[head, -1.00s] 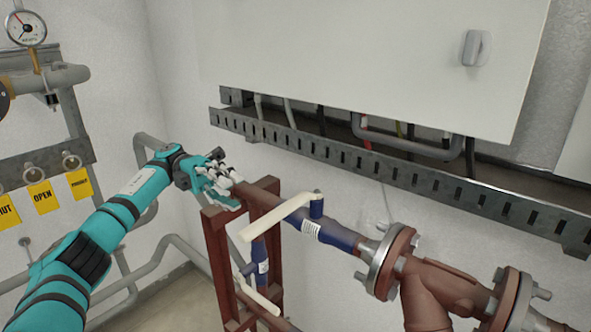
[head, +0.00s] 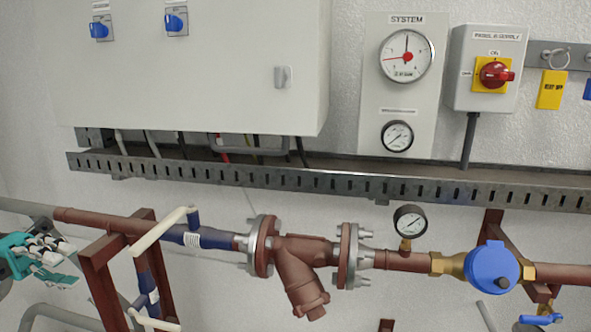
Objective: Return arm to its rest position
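My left gripper (head: 58,263), teal with white and black fingers, is at the left edge. Its fingers are extended and apart, with nothing seen between them. It is in front of and a little below the left end of the brown pipe (head: 88,218), to the left of the brown support frame (head: 98,280). I cannot tell how far it is from the pipe. Most of my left arm is outside the picture. My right gripper is not in view.
Long cream valve handles (head: 160,232) stick out from the blue valve section (head: 185,236). Further right are a flanged strainer (head: 298,262), a small gauge (head: 410,221) and a blue meter (head: 491,267). A slotted cable tray (head: 330,183) runs above, under a white cabinet (head: 190,80).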

